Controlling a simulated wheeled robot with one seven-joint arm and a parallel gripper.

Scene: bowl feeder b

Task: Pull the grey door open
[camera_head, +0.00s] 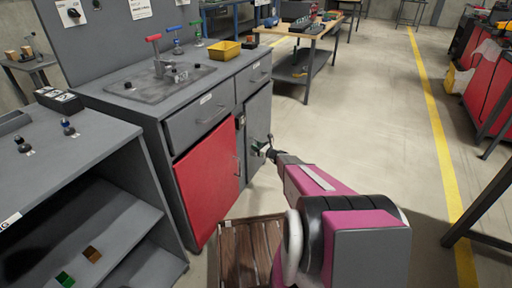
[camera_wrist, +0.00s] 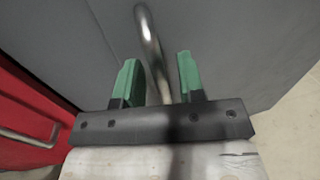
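The grey door (camera_head: 257,115) is the right-hand door of the grey cabinet and looks shut in the head view. It also fills much of the wrist view (camera_wrist: 230,35). Its curved metal bar handle (camera_wrist: 149,40) runs between the two green fingers of my gripper (camera_wrist: 158,65). The fingers are apart, with gaps visible on both sides of the handle. In the head view my gripper (camera_head: 263,148) is at the door's front, and it hides most of the handle there.
The red door (camera_head: 208,175) with its own bar handle is left of the grey door; it also shows in the wrist view (camera_wrist: 30,115). Drawers (camera_head: 200,119) sit above both doors. A wooden pallet (camera_head: 248,250) lies on the floor near the cabinet. Open floor (camera_head: 350,140) extends to the right.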

